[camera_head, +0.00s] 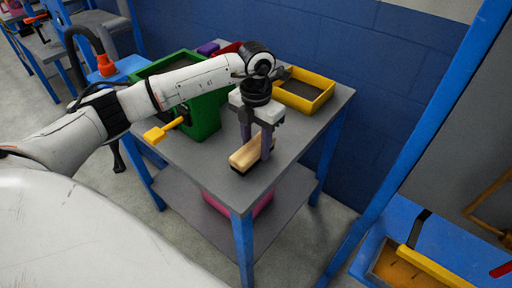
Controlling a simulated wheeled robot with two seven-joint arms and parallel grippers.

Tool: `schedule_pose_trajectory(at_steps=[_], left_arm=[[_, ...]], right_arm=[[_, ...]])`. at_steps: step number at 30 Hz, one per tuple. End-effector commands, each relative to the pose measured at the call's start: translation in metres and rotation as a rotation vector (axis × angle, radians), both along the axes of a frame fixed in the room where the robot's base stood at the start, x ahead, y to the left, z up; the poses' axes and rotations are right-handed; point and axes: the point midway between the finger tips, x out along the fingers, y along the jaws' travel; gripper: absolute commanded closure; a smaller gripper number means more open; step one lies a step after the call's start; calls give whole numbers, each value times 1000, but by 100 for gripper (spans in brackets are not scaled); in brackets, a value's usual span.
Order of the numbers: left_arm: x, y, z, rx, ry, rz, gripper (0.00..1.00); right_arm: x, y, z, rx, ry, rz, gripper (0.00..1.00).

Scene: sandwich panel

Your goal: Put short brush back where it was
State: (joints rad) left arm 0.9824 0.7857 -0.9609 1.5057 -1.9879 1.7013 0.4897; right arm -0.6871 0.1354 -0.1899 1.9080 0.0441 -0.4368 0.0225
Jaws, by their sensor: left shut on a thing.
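The short brush (250,152) has a light wooden back with a dark underside, and it is at the front part of the grey table top. My left gripper (256,147) reaches in from the left and points down, its two fingers shut on the brush. The brush is at or just above the table surface; I cannot tell whether it touches. My right gripper does not show.
A green bin (206,121) stands left of the gripper, with a yellow-handled tool (157,133) beside it. A yellow tray (308,103) lies at the back right. A pink bin (262,204) is on the lower shelf. The table front (225,185) is bare.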

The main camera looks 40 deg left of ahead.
Motion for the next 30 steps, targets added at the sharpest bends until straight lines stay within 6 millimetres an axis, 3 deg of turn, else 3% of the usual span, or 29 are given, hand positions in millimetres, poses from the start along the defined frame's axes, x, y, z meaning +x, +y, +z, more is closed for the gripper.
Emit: schedule_pose_trajectory(at_steps=[3, 8, 9, 12, 23, 30], left_arm=[[0, 0, -15, -1, 0, 0, 79], [0, -1, -16, -1, -2, -1, 79], [0, -1, -16, -1, -2, -1, 60], [0, -1, -16, -1, -1, -1, 43], [0, -1, -12, -1, -2, -1, 43], [2, 0, 28, -2, -7, -2, 43]], right_arm=[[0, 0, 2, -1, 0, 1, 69], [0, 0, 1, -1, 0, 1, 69], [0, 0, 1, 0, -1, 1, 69], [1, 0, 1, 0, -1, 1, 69], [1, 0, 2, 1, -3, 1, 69], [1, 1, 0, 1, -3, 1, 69]])
